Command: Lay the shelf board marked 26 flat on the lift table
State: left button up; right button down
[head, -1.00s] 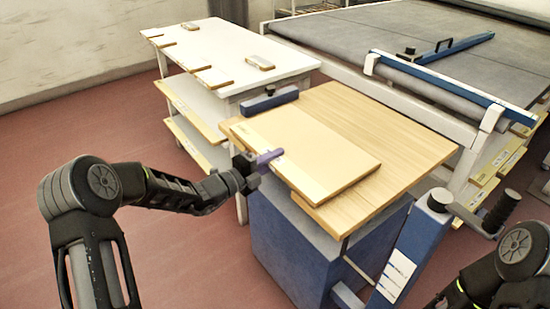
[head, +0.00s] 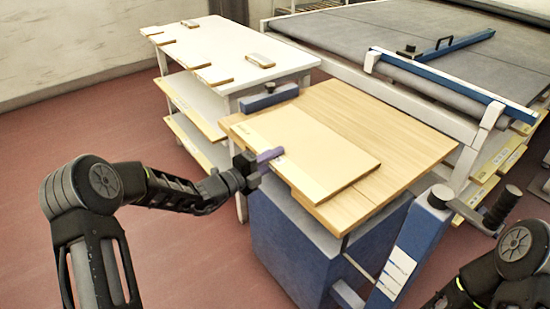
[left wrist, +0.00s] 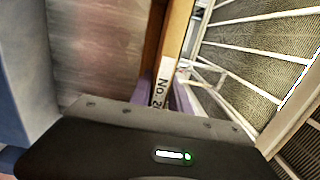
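The shelf board (head: 320,150), pale with a lighter strip along its left edge, lies flat on the wooden top of the lift table (head: 400,130).
A white table (head: 235,55) with several small boards and lower shelves stands behind left. The grey tunnel bed (head: 380,35) with a blue bar lies behind right. A blue post (head: 415,245) stands at the lift table's front right. Red floor is free at left.

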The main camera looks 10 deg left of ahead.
pick_arm(q)
jog(key=o, duration=0.4)
jog(key=shift+c, duration=0.2)
jog(key=shift+s+f, duration=0.1)
jog(key=shift+f, duration=0.15)
jog(key=v, duration=0.7)
jog(key=shift+s+a+r, duration=0.15)
jog(key=shift+s+a, duration=0.1)
